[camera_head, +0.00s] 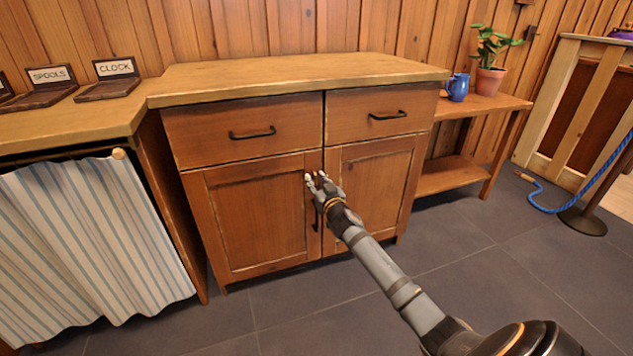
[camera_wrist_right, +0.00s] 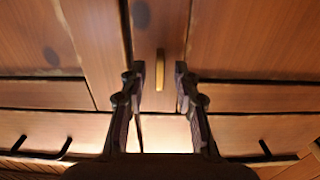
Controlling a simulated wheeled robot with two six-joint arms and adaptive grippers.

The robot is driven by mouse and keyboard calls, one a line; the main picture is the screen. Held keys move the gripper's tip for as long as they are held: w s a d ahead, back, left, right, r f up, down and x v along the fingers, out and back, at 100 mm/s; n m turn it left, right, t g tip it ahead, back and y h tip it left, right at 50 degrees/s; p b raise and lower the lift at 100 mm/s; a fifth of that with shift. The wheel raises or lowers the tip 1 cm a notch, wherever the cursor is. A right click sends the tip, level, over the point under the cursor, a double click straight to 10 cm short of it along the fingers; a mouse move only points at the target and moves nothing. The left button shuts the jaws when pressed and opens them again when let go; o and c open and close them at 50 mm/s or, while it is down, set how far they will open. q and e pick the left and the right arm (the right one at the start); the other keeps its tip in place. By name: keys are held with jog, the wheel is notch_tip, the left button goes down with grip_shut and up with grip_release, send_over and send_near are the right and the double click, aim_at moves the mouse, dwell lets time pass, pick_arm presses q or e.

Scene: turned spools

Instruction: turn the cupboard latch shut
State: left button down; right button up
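The wooden cupboard (camera_head: 250,210) stands against the wall, with two drawers over two doors that look closed. In the right wrist view the latch, a small brass-coloured bar (camera_wrist_right: 160,65), lies upright in the picture on the cupboard front. My right gripper (camera_head: 316,180) is at the top of the seam between the doors and hides the latch in the head view. In the wrist view its two fingers (camera_wrist_right: 160,78) are apart, one on each side of the bar, with a gap on both sides. My left gripper is not in view.
A dark upright door handle (camera_head: 316,216) is just below the right gripper. Dark drawer handles (camera_head: 252,133) stick out above. A low shelf (camera_head: 455,172) with a blue jug (camera_head: 458,87) and potted plant (camera_head: 490,80) stands at right. The floor in front is clear.

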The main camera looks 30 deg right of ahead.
grip_shut()
dwell(0.5)
jog(key=shift+r+n+p, duration=0.1)
jog(key=shift+n+p, duration=0.5)
jog(key=shift+n, duration=0.5)
jog(key=n+p, duration=0.1)
jog(key=n, duration=0.2)
jog(key=shift+a+n, duration=0.1)
jog(key=shift+n, duration=0.3)
jog(key=n+p, duration=0.2)
jog(key=n, duration=0.4)
jog(key=shift+a, duration=0.1)
jog(key=n, duration=0.4)
jog(key=n+p, duration=0.1)
jog(key=shift+f+n, duration=0.3)
jog(key=shift+n, duration=0.1)
